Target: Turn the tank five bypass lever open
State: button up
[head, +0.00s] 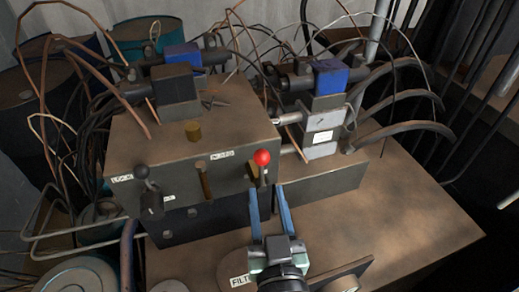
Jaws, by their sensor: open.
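A lever with a red ball knob (262,157) stands at the right end of the front face of a brown metal valve block (120,140). Small white labels are on the face, too small to read surely, so I cannot tell which lever is tank five bypass. My gripper (267,188) reaches up from the bottom with two blue fingers apart. Its tips are just below the red knob, one to each side in the picture; contact cannot be told.
Valve bodies with blue parts (183,54) sit on top of the block, with loose cables and pipes around them. A second block (320,180) with thick hoses (400,98) stands to the right. The brown bench top (420,225) at right is clear. A label beginning FILT (240,281) is near the front.

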aim_at(260, 153)
jog(key=w+p, duration=0.1)
jog(key=w, duration=0.2)
jog(key=w+a+p, duration=0.1)
jog(key=w, duration=0.3)
jog(key=w+p, duration=0.1)
jog(key=w, duration=0.3)
jog(key=shift+w+a+r, duration=0.1)
jog(key=shift+a, duration=0.1)
grip_shut()
dwell(1.0)
